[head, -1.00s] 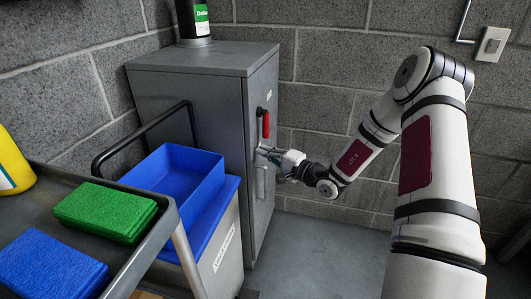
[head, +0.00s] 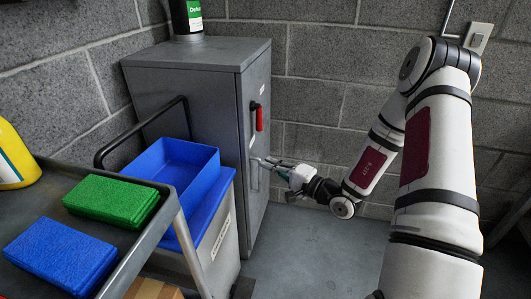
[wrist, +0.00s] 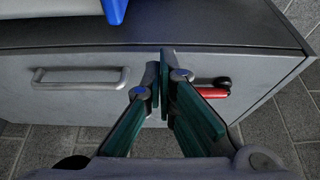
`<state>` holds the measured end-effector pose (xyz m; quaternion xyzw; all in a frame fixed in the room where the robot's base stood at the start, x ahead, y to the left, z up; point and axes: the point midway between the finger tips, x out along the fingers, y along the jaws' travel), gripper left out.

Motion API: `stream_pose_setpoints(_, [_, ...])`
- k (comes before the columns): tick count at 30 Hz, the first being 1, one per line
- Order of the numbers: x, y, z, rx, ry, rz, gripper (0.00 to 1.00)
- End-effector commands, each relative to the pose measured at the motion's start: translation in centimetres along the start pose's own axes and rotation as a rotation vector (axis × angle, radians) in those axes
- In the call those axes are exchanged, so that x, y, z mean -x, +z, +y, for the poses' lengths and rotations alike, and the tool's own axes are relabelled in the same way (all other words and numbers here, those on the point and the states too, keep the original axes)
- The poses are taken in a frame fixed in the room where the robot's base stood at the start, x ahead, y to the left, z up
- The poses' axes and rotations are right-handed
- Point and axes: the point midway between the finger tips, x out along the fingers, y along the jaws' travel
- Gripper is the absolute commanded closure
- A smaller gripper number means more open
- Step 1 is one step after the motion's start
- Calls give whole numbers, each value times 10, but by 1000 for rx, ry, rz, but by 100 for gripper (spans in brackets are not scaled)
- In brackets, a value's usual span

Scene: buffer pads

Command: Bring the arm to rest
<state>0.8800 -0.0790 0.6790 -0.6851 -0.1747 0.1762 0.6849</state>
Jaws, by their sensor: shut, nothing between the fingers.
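My gripper (head: 262,161) is at the front of the grey cabinet (head: 185,95), close to its metal bar handle (head: 254,176). In the wrist view my gripper (wrist: 161,78) has its green-sided fingers together, with nothing seen between them. There the bar handle (wrist: 80,78) lies left of the fingertips and the red handle (wrist: 214,93) lies right, partly behind a finger. The fingers appear apart from the bar handle. The red handle also hangs on the door in the head view (head: 259,119). The cabinet door looks closed. My arm reaches in from the right.
A cart (head: 149,238) at the lower left carries a green pad (head: 110,200), a blue pad (head: 58,256) and a yellow bottle (head: 14,158). A blue tray (head: 185,172) sits beside the cabinet. A dark bottle (head: 187,16) stands on top. Floor (head: 315,250) is clear below my gripper.

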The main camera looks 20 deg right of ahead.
Motion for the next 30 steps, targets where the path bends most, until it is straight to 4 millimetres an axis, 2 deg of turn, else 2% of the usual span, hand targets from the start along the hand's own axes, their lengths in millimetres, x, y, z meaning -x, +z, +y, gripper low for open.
stream_pose_setpoints(7, [1,6,-4,3,-3,-16,100])
stream_pose_setpoints(11, [-6,29,-30,16,-12,-116,100])
stream_pose_setpoints(16, [-10,90,-83,37,3,-367,100])
stream_pose_setpoints(20, [0,143,-116,55,54,-565,100])
stream_pose_setpoints(24, [21,196,-143,86,144,-760,100])
stream_pose_setpoints(26, [33,216,-152,104,193,-836,100])
stream_pose_setpoints(30, [66,258,-166,154,327,-989,100])
